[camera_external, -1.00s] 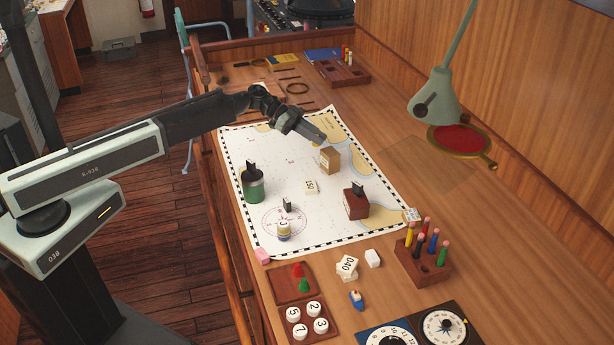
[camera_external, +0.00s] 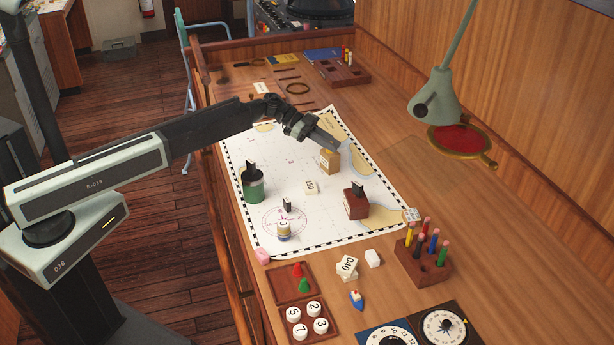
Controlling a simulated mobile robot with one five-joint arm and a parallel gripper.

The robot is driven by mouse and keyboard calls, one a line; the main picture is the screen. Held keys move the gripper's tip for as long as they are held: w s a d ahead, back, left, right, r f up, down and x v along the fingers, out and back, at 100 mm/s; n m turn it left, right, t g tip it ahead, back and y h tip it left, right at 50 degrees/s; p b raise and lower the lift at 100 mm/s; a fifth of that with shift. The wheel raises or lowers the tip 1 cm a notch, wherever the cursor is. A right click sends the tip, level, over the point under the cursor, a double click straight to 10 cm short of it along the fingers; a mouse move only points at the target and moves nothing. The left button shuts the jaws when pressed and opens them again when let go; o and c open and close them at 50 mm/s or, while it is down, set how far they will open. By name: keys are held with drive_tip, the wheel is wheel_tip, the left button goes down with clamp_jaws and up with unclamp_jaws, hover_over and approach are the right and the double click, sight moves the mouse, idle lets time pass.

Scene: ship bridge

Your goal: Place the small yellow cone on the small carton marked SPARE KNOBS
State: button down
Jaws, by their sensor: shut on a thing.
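My gripper (camera_external: 335,143) is above the far part of the white chart, its fingers pointing right and down. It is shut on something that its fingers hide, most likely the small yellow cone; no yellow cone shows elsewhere. A small tan carton (camera_external: 332,164) stands on the chart just below and in front of the fingertips. A dark tag shows at its upper left. Its lettering is too small to read, so I cannot confirm SPARE KNOBS. The fingertips look close over the carton's top in the picture; the gap cannot be judged.
On the chart (camera_external: 250,226) stand a green tin (camera_external: 253,188), a dark red-brown box (camera_external: 356,206), a small jar (camera_external: 284,232) and a numbered block (camera_external: 310,187). A tray (camera_external: 284,293) holds red and green cones. A lamp (camera_external: 434,98) stands at right. The desk right of the chart is mostly clear.

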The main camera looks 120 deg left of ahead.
drive_tip(key=c, duration=1.4)
unclamp_jaws()
drive_tip(key=shift+f, duration=0.1)
drive_tip(key=shift+o, duration=0.2)
drive_tip(key=shift+s+r+p, duration=0.1)
drive_tip(key=shift+r+p, duration=0.25)
drive_tip(key=p+v, duration=0.4)
drive_tip(key=v, duration=0.7)
drive_tip(key=shift+s, duration=0.4)
